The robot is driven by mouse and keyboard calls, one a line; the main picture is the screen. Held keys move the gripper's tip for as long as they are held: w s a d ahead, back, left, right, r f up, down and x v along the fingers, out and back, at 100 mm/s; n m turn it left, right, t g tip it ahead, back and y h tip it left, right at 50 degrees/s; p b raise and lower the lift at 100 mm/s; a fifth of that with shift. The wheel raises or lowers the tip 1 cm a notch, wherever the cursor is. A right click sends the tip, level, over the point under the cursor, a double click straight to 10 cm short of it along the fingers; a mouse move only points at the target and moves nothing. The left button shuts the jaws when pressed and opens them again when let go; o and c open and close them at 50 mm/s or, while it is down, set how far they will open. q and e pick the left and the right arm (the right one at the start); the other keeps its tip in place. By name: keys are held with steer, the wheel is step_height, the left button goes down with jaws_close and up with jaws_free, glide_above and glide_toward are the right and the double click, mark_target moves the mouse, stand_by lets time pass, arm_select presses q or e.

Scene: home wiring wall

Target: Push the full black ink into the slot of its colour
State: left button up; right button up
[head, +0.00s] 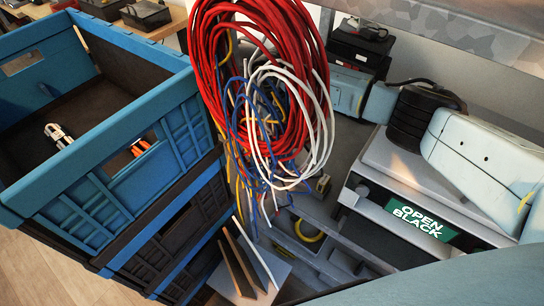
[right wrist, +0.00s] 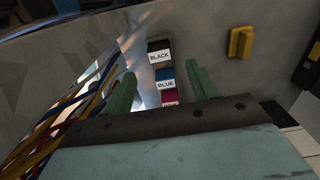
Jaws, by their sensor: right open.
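In the right wrist view a column of coloured blocks or slots has white labels: BLACK (right wrist: 159,51) on top, BLUE (right wrist: 166,80) below it, and a red or magenta one (right wrist: 169,98) with its label partly hidden. I cannot tell whether the black one is an ink or an empty slot. My right gripper (right wrist: 162,84) is open, its green fingers apart on either side of the column in the picture, with nothing seen between them. In the head view a pale machine bears a green sign reading OPEN BLACK (head: 418,219). My left gripper is not in view.
Stacked blue crates (head: 110,208) stand at the left, the top one holding tools. Red, white and blue cable coils (head: 262,80) hang in the middle. In the wrist view, cables (right wrist: 85,108) run left of the fingers and a yellow knob (right wrist: 240,43) sits upper right.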

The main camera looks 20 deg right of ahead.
mark_target(273, 151)
steer(key=shift+s+f+b, duration=0.15)
steer(key=shift+f+b, duration=0.15)
steer(key=shift+f, duration=2.25)
steer(key=shift+f, duration=0.2)
steer(key=shift+d, duration=0.1)
steer(key=shift+c, duration=0.2)
jaws_close()
